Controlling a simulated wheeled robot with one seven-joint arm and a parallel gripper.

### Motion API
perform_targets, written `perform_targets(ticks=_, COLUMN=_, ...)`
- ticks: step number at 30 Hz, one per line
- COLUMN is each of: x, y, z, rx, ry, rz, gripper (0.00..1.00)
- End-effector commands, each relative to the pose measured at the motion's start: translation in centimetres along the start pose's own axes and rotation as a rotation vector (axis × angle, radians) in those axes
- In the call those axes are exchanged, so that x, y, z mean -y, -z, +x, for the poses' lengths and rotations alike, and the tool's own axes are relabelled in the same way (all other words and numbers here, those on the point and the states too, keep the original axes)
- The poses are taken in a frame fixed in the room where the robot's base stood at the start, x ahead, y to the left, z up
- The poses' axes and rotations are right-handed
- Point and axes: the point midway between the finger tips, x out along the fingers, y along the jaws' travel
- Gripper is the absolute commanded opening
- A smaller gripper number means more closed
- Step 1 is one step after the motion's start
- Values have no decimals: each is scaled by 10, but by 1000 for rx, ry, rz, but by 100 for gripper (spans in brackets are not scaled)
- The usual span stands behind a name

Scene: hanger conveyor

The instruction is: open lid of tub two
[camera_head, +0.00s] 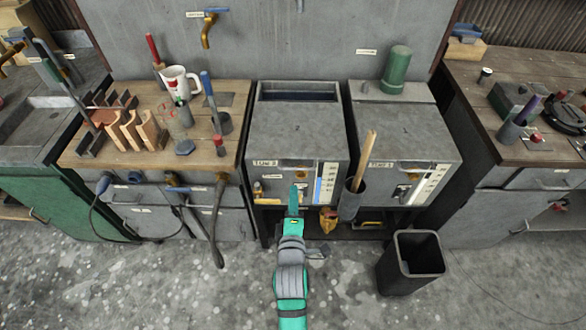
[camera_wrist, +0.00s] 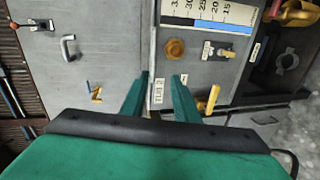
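My gripper (camera_head: 294,188) is in front of the tub's front face. In the wrist view its two green fingers (camera_wrist: 159,92) are apart, with the label between them and nothing held. I cannot tell whether they touch the tub.
Tub one (camera_head: 405,130) stands to the right, with a green cylinder (camera_head: 396,70) on top. A black bin (camera_head: 410,262) stands on the floor at right. A cluttered workbench (camera_head: 150,150) is at left.

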Motion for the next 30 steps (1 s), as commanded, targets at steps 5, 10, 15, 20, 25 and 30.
perform_targets(ticks=5, x=-13, y=5, z=17, rx=1, ry=-1, rz=-66, gripper=28)
perform_targets(ticks=10, x=-15, y=4, z=31, rx=2, ry=-1, rz=-75, gripper=28)
perform_targets(ticks=15, x=-15, y=4, z=58, rx=3, ry=-2, rz=-73, gripper=28)
perform_targets(ticks=20, x=-14, y=4, z=86, rx=3, ry=-1, rz=-73, gripper=28)
perform_targets(ticks=25, x=-14, y=4, z=110, rx=3, ry=-1, rz=-72, gripper=28)
perform_targets(ticks=30, x=-14, y=4, z=122, rx=3, ry=-1, rz=-73, gripper=28)
